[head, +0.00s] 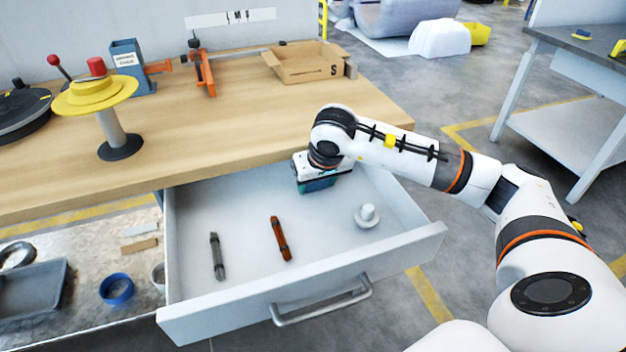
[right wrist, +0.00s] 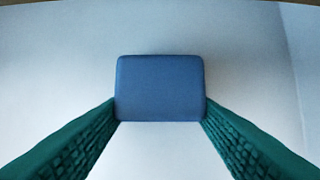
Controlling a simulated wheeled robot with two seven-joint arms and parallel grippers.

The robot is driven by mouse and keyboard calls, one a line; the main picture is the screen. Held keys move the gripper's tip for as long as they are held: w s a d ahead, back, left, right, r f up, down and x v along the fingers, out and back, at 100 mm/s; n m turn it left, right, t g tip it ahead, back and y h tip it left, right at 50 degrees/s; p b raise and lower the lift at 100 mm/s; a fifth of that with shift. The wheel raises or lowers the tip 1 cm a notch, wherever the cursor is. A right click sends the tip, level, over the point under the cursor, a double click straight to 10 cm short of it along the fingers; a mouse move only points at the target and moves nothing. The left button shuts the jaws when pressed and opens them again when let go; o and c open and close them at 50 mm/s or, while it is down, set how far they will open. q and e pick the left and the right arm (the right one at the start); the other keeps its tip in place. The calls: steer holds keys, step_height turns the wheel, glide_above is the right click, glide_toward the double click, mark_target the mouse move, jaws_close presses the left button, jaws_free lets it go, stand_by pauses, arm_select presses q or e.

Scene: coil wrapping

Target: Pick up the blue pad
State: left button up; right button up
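The blue pad (right wrist: 160,88) shows in the right wrist view as a rounded block between the two green fingers of my right gripper (right wrist: 160,108). Both fingertips meet its side edges with no visible gap, so the gripper looks shut on it. I cannot tell whether the pad touches the drawer floor. My left gripper is not in view.
The open drawer (head: 215,290) also holds a grey tool (head: 217,256), an orange-red tool (head: 280,239) and a white knobbed piece (head: 367,216). The wooden worktop (head: 190,150) overhangs its back. A yellow spool (head: 95,97) and a cardboard box (head: 305,65) stand on the worktop.

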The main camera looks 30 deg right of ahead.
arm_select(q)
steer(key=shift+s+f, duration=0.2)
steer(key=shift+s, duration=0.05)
arm_select(e)
steer(key=shift+r, duration=0.15)
steer(key=shift+r, duration=0.25)
step_height(320, 180, up, 3)
steer(key=shift+r, duration=0.1)
steer(key=a, duration=0.6)
steer(key=s+a, duration=0.1)
steer(key=a, duration=1)
steer(key=shift+s+a+f, duration=0.15)
steer(key=shift+a+f, duration=0.1)
steer(key=shift+a, duration=0.1)
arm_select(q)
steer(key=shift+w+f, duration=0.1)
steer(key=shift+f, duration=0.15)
arm_select(e)
steer(key=shift+a, duration=0.15)
